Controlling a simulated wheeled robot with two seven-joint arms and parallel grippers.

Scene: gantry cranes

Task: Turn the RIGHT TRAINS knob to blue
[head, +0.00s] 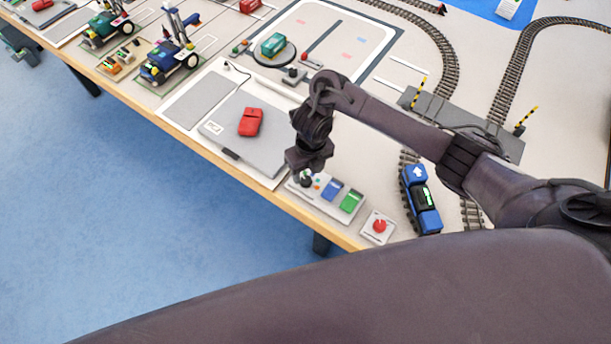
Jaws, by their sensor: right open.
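A pale control panel (326,199) lies near the table's front edge. It carries a small dark knob (306,180) at its left end with small coloured marks beside it, then a blue block (332,189) and a green block (351,201). My right gripper (307,170) points down right over the knob and partly hides it. It is open, but I cannot tell whether its fingers touch the knob or which mark the knob points to. The panel's lettering is too small to read. My left gripper is not in view.
A red button on a white box (379,227) stands right of the panel. A blue train (420,200) stands on track (469,213) further right. A grey plate with a red car (250,122) lies to the left. Toy cranes (168,58) stand at the back left.

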